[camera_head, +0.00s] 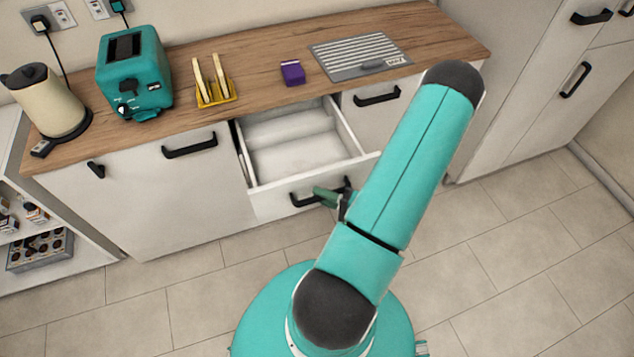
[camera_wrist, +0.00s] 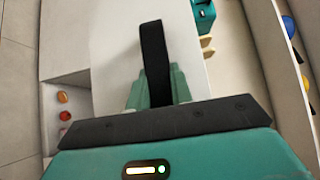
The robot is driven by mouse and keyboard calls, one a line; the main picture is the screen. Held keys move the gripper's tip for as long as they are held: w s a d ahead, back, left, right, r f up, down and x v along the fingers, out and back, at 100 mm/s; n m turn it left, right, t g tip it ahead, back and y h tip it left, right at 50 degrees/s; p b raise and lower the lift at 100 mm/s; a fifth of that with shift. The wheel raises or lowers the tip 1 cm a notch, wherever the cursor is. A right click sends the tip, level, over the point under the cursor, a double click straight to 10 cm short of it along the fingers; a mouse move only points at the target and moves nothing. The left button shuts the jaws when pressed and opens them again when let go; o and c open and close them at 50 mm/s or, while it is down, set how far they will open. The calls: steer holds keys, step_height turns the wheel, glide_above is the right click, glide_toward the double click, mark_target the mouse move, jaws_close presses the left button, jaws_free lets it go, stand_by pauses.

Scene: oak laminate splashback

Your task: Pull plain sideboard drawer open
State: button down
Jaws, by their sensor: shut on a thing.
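The plain white sideboard drawer (camera_head: 278,207) stands pulled out from the sideboard in the head view, and its inside is empty. Its black bar handle (camera_head: 303,200) is on the front panel. My gripper (camera_head: 335,195) is at the right part of this handle, partly hidden behind my arm. In the wrist view my gripper (camera_wrist: 158,90) has its teal fingers on both sides of the black handle (camera_wrist: 153,50), shut on it. The white drawer front also shows in the wrist view (camera_wrist: 115,50).
On the wooden worktop (camera_head: 270,50) stand a teal toaster (camera_head: 135,75), a cream kettle (camera_head: 45,100), a yellow rack (camera_head: 215,95), a purple box (camera_head: 292,73) and a grey grooved board (camera_head: 360,56). Open shelves (camera_head: 60,270) are at left. The tiled floor before the sideboard is clear around my base.

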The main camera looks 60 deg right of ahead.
steer(key=shift+s+a, duration=0.4)
steer(key=shift+s, duration=0.2)
steer(key=shift+s+a, duration=0.4)
steer(key=shift+s, duration=0.2)
steer(key=c, duration=1.2)
jaws_free()
steer(key=shift+c, duration=0.2)
steer(key=shift+s, duration=0.1)
steer(key=s+d, duration=0.2)
steer(key=s, duration=1.1)
steer(key=shift+s+d, duration=0.25)
